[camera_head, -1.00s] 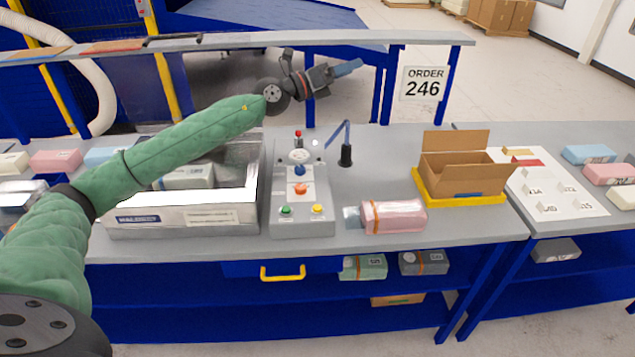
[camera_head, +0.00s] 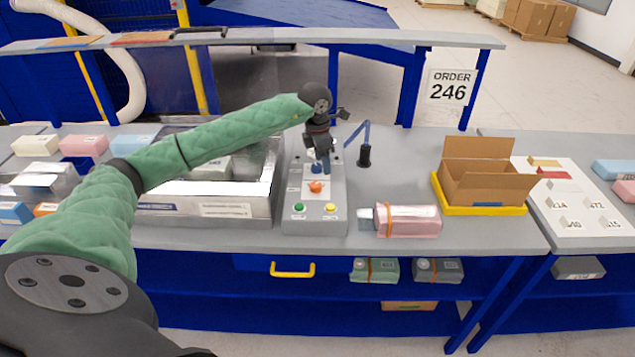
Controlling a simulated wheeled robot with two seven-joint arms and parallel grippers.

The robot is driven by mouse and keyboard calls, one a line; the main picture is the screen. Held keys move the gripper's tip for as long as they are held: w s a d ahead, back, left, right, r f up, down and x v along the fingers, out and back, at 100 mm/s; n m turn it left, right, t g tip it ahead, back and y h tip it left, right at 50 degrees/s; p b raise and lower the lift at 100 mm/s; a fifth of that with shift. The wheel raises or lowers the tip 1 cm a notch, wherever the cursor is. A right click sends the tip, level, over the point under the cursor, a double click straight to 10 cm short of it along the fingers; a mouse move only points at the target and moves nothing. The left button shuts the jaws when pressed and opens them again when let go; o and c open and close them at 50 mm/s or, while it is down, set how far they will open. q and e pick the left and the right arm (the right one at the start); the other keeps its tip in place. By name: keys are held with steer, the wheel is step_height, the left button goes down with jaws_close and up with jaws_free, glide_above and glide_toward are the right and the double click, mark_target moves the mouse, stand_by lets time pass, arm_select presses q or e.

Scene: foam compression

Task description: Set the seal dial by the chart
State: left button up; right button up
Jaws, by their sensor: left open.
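The grey control box (camera_head: 332,222) stands on the bench near the middle. It carries an orange knob (camera_head: 315,187), a blue knob (camera_head: 316,169) above it, and a green and a yellow button along the front; which knob is the seal dial I cannot tell. My left gripper (camera_head: 324,164) points down over the upper part of the box, open, by the blue knob; whether it touches is unclear. It hides the box's gauge and red light. My right gripper is out of view.
A metal-walled chamber (camera_head: 205,208) stands left of the box. A pink wrapped pack (camera_head: 408,221) lies right of it. A thin blue-armed stand (camera_head: 364,156) is behind. An open carton (camera_head: 487,181) sits in a yellow tray (camera_head: 480,210). An ORDER 246 sign (camera_head: 448,86) hangs behind.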

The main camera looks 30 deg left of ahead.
mark_target(315, 184)
arm_select(q)
steer(key=shift+s+a+f+g+y, duration=0.1)
steer(key=shift+s+a+g+y, duration=0.4)
steer(key=shift+s, duration=0.4)
steer(key=shift+s+a, duration=0.1)
steer(key=shift+a, duration=0.05)
step_height(315, 184, down, 8)
steer(key=p, duration=0.4)
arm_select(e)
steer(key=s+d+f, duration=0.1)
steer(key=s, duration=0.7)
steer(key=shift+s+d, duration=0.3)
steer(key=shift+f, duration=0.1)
arm_select(q)
steer(key=c, duration=1)
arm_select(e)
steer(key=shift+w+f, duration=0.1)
